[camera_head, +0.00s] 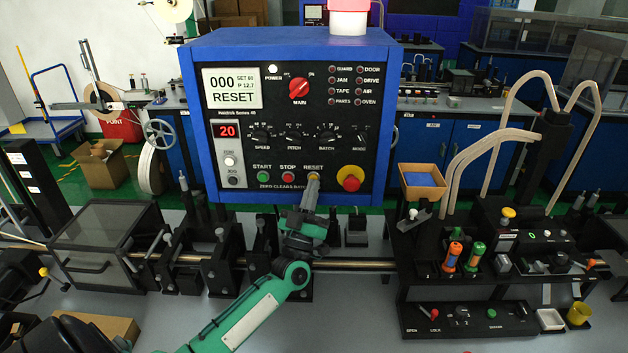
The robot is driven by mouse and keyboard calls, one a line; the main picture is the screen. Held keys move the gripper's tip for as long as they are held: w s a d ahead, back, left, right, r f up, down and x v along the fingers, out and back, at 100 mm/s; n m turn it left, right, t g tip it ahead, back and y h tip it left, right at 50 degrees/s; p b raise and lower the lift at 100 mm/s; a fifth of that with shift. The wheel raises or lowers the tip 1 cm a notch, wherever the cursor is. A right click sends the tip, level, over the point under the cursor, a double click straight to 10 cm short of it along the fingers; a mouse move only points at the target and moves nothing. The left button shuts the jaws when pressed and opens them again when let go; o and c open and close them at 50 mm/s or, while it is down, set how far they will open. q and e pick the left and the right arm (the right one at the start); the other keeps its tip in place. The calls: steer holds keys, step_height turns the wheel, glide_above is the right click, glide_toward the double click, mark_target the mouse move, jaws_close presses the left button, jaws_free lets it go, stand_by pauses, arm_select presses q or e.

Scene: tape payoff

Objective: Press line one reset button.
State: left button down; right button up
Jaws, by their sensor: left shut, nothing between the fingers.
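The blue control box (290,192) stands in the middle of the head view with a black front panel. My left gripper (312,188) is shut and empty, pointing up at the RESET button. Its fingertips cover most of that button. I cannot tell whether they touch it. My right gripper is not in view.
A red-and-yellow emergency knob (350,178) sits just right of my gripper. A metal shaft (350,265) with black brackets runs behind my arm. A black rack (470,290) with tools stands right, a clear-lidded box (95,240) left. A cardboard bin (422,181) is right of the box.

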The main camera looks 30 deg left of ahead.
arm_select(q)
steer(key=shift+w, duration=0.1)
stand_by(0.3)
steer(key=shift+w+a, duration=0.25)
steer(key=shift+w, duration=0.05)
steer(key=shift+s+d, duration=0.3)
steer(key=shift+s, duration=0.1)
stand_by(0.4)
